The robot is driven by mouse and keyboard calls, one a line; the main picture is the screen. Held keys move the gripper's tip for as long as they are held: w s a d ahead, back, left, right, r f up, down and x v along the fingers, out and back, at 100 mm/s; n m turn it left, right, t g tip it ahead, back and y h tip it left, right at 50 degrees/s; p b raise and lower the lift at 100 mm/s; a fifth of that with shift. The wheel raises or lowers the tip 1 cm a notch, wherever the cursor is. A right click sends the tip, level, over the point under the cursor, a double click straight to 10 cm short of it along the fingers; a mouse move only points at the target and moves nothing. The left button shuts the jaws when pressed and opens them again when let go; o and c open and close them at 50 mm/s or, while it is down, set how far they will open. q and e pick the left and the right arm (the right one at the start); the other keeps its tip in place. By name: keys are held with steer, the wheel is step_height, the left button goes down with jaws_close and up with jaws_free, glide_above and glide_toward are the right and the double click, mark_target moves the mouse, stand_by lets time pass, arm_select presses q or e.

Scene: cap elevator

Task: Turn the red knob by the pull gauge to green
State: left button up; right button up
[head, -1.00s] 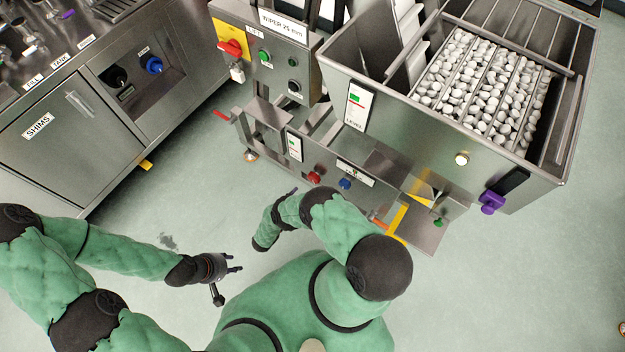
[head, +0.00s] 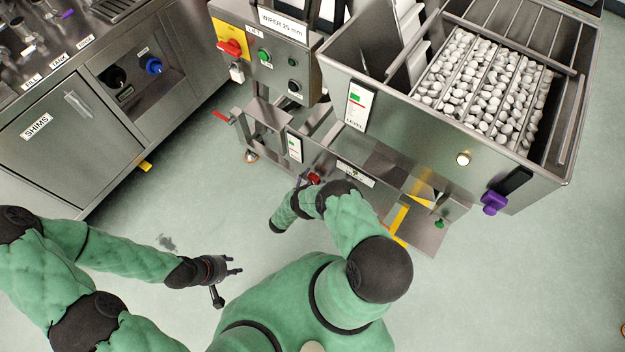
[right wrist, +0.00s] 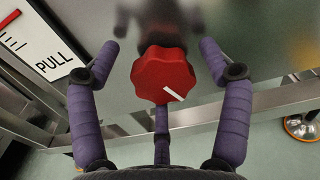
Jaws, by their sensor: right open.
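The red knob (head: 313,178) sits on the front of the low steel panel and is partly covered by my right gripper in the head view. In the right wrist view the lobed red knob (right wrist: 163,76) is centred, with a white line pointing to its lower right. My right gripper (right wrist: 160,52) is open, its purple fingers on either side of the knob with gaps. The pull gauge (head: 294,148) is a white plate with green and red marks, above left of the knob; its PULL label (right wrist: 54,62) shows at the upper left. My left gripper (head: 233,280) is open and empty over the floor.
A hopper of white caps (head: 490,85) stands at the right, with a purple knob (head: 493,203) on its side. A control box (head: 265,55) with a red switch stands above the panel. The SHIMS cabinet (head: 45,140) is at the left.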

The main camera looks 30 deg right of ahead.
steer(key=shift+d, duration=0.1)
steer(key=c, duration=1.1)
steer(key=shift+w, duration=0.1)
steer(key=shift+c, duration=0.2)
steer(key=shift+r, duration=0.1)
